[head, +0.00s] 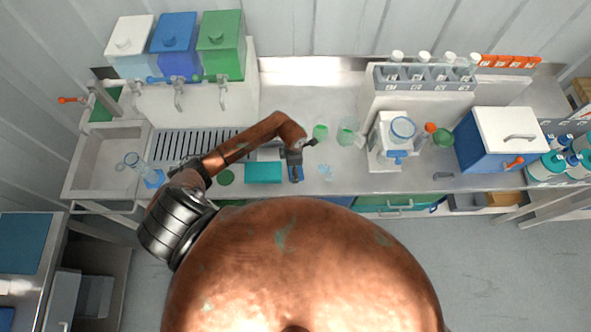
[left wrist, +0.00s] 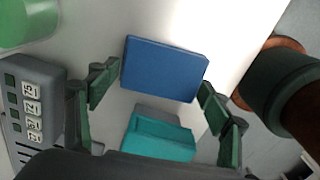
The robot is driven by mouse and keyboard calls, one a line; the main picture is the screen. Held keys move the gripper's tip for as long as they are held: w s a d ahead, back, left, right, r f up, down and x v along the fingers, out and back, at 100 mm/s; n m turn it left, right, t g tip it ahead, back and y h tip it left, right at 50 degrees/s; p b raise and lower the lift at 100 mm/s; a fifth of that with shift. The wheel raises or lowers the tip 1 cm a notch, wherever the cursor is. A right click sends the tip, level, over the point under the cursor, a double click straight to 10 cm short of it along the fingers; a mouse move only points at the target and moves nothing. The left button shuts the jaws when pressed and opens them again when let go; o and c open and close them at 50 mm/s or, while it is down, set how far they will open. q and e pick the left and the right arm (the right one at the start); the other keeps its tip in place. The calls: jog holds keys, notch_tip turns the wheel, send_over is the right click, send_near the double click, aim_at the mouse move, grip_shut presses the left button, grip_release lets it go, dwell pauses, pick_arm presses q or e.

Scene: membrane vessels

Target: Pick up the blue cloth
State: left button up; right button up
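The blue cloth (left wrist: 165,68) looks like a flat, folded rectangle on the pale bench top in the left wrist view. In the head view a small part of the blue cloth (head: 299,174) shows at my left gripper (head: 296,172), which hangs over it. In the left wrist view my left gripper (left wrist: 158,82) is open, one finger on each side of the cloth. Nothing is seen held between the fingers. Whether the fingertips touch the cloth I cannot tell. My right gripper is in neither view.
A teal block-like thing (head: 263,172) lies left of the cloth. Green vessels (head: 320,132) stand behind the gripper. Small pale-blue pieces (head: 327,171) lie to its right.

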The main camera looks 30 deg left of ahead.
pick_arm(q)
jog(key=c, duration=0.4)
jog(key=shift+c, duration=0.2)
jog(key=shift+r+b, duration=0.35)
jog(key=shift+r, duration=0.1)
jog(key=shift+s+a+r+b, duration=0.1)
jog(key=shift+r+b, duration=0.25)
jog(key=shift+r, duration=0.3)
jog(key=shift+s+a+r+b, duration=0.1)
jog(key=shift+r+b, duration=0.2)
jog(key=shift+r, duration=0.3)
jog(key=s+a+r+b, duration=0.1)
jog(key=s+r+b, duration=0.2)
jog(key=s+r, duration=0.6)
jog(key=s, duration=0.4)
jog(key=shift+s+a+r+b, duration=0.25)
jog(key=shift+a+r+b, duration=0.05)
jog(key=shift+b, duration=0.1)
